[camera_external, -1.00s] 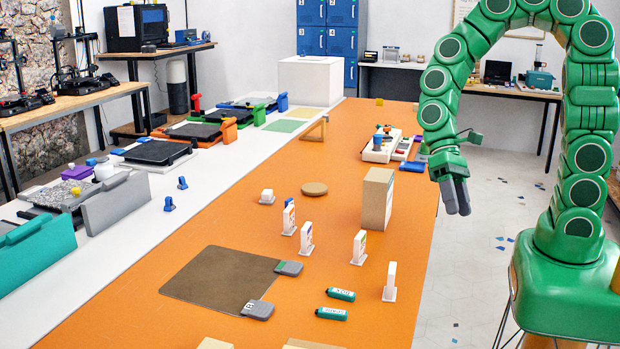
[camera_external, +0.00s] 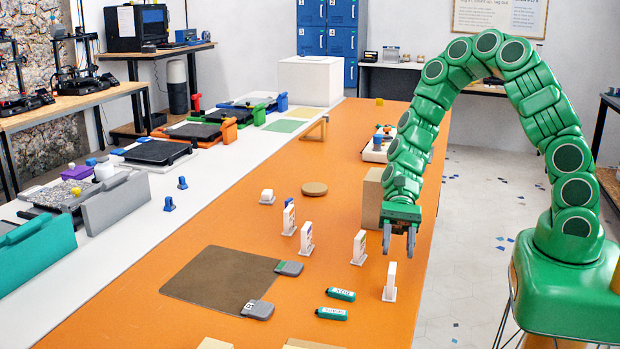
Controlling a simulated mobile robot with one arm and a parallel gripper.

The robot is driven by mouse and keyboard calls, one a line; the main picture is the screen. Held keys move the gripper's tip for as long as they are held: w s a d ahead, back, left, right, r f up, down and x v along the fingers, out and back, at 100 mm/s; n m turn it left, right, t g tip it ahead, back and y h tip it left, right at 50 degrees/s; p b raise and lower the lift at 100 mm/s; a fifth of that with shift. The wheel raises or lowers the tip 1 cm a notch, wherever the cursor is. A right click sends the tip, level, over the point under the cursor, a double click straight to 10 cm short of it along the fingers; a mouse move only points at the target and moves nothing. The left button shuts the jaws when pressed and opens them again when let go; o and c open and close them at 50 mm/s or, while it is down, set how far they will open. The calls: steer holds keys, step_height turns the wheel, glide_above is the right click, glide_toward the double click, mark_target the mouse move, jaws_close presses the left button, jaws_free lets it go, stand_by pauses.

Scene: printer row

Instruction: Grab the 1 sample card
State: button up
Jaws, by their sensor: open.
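Several small white sample cards stand upright in stands on the orange table: one (camera_external: 289,217) at the left, one (camera_external: 306,238) just in front of it, one (camera_external: 359,247) farther right and one (camera_external: 390,281) nearest the right edge. Their markings are too small to read, so I cannot tell which is card 1. My gripper (camera_external: 399,242) is open and empty, fingers pointing down. In the picture it is just above the rightmost card and to the right of the third card, apart from both.
A tan box (camera_external: 373,200) stands behind my gripper, partly hidden by my arm. Two green cylinders (camera_external: 340,294) (camera_external: 331,313) lie left of the rightmost card. A brown mat (camera_external: 220,278) with two grey clips lies at the left. A round tan disc (camera_external: 314,188) lies farther back.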

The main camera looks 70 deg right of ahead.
mark_target(390, 281)
steer(key=shift+w+d+f+m+t, duration=0.15)
steer(key=shift+w+f+m, duration=0.15)
steer(key=shift+f+m, duration=0.15)
steer(key=shift+w+f+m+t, duration=0.15)
steer(key=shift+w+f+m, duration=0.1)
steer(key=shift+f+m, duration=0.15)
steer(key=shift+f, duration=0.15)
steer(key=shift+y, duration=0.3)
steer(key=shift+s+r+x, duration=0.1)
steer(key=shift+x, duration=1.45)
steer(key=shift+s+r+x, duration=0.15)
steer(key=shift+x, duration=2.3)
steer(key=shift+w, duration=0.1)
jaws_close()
